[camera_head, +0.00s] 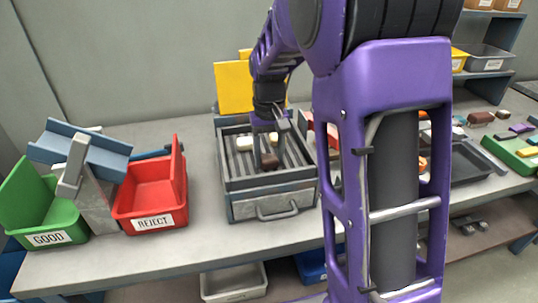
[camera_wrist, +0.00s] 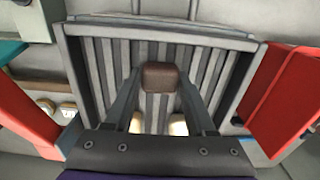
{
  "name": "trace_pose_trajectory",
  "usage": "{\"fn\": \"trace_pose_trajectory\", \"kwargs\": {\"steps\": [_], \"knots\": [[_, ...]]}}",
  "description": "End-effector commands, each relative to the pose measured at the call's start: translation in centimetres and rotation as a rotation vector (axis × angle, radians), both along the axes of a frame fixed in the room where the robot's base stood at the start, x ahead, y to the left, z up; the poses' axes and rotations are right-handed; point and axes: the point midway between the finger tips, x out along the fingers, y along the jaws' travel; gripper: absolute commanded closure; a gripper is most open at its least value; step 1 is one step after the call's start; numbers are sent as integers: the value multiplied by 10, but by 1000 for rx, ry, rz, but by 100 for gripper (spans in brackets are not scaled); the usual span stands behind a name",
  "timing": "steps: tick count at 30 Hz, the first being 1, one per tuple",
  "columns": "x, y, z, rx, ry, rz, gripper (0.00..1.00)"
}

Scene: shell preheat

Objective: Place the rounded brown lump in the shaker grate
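The rounded brown lump (camera_wrist: 160,76) is between the tips of my gripper's two fingers (camera_wrist: 160,88), with no clear gap on either side. My gripper (camera_head: 269,158) points down inside the shaker grate (camera_head: 270,207), a grey metal box with a slatted floor and a front handle. The lump also shows in the head view (camera_head: 270,162), low over the slats. I cannot tell whether it touches them. The grate's slats (camera_wrist: 105,65) fill the middle of the wrist view. Pale lumps (camera_wrist: 177,124) lie in the grate, partly hidden by my gripper.
A red REJECT bin (camera_head: 153,197) and a green GOOD bin (camera_head: 45,215) stand left of the grate, beside a blue chute (camera_head: 80,148). A yellow panel (camera_head: 234,87) rises behind it. My arm hides much of the right side. Bare table lies between the REJECT bin and grate.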

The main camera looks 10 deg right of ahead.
Motion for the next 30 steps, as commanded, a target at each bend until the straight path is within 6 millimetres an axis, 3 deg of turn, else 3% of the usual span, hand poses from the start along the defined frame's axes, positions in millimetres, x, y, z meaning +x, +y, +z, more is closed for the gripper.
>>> {"fn": "trace_pose_trajectory", "kwargs": {"steps": [1,5,13,17,30], "knots": [[0,0,0,0,1,0,36],[0,0,0,0,1,0,15],[0,0,1,0,1,0,15],[0,0,10,0,-1,0,15],[0,0,99,0,-3,0,15]]}}
